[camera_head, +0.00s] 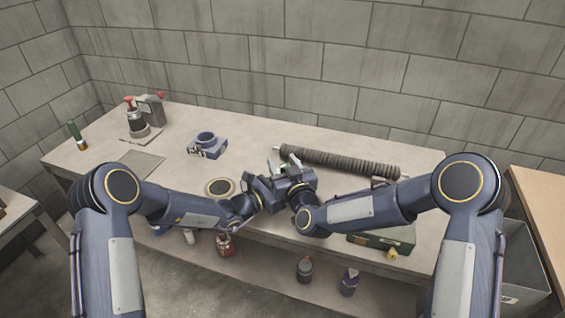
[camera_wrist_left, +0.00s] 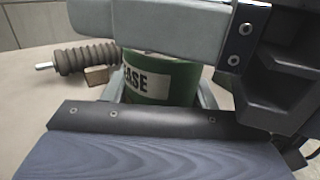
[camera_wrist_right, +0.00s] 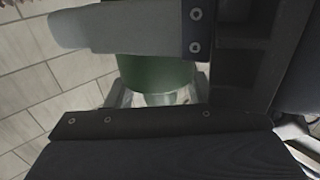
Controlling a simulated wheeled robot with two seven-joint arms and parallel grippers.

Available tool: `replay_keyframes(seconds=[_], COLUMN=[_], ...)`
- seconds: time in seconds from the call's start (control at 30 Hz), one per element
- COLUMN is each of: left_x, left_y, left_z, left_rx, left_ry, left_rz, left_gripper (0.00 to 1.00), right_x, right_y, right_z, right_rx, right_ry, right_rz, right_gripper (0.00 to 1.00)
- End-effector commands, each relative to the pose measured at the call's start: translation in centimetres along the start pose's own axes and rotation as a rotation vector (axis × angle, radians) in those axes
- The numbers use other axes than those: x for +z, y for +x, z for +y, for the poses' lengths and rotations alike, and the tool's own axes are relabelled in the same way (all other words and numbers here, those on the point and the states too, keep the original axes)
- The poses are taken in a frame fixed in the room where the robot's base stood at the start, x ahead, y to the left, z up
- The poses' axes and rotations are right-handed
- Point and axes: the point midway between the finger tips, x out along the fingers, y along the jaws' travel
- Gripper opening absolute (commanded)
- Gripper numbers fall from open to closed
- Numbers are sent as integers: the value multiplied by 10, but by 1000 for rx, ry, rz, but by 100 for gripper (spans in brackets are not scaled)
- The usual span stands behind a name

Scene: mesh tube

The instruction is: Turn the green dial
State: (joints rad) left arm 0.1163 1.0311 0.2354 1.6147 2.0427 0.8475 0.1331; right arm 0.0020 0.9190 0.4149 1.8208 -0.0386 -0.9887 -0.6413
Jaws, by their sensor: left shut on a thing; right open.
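A green cylinder with a pale label reading "…EASE" (camera_wrist_left: 172,76) sits between the fingers of my left gripper (camera_head: 262,184), which is shut on it. Only part of the lettering shows. Whether this is the green dial, I cannot tell. In the right wrist view a green cylinder (camera_wrist_right: 155,74) with a narrower lower part shows between the fingers of my right gripper (camera_head: 284,170), which is open. The two grippers are close together over the middle of the table. In the head view they hide most of the green thing.
A ribbed dark tube (camera_head: 335,161) lies behind the grippers on the table (camera_head: 330,140). A blue-grey fixture (camera_head: 207,145) and a round disc (camera_head: 219,187) are to the left. A spray bottle (camera_head: 137,118) stands at the back left. Bottles (camera_head: 304,268) stand on the lower shelf.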

Motion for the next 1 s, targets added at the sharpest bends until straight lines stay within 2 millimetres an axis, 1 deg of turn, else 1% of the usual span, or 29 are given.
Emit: replay_keyframes(seconds=[0.13, 0.37, 0.47, 0.7, 0.73, 1.0], left_x=[1, 1, 1, 1, 1, 1], left_y=[0, 0, 0, 0, 0, 0], left_z=[0, 0, 0, 0, 0, 0], left_rx=[0, 0, 0, 0, 0, 0], left_ry=[0, 0, 0, 0, 0, 0], left_rz=[-1, -1, -1, -1, -1, -1], left_gripper=[25, 25, 25, 25, 25, 25], right_x=[0, 0, 0, 0, 0, -1], right_y=[7, 8, 7, 7, 7, 8], right_z=[0, 0, 0, 0, 0, 0], right_rx=[0, 0, 0, 0, 0, -32], right_ry=[1, 1, 1, 1, 1, 3], right_rz=[1, 0, 0, 1, 1, 5], right_gripper=[48, 48, 38, 6, 4, 3])
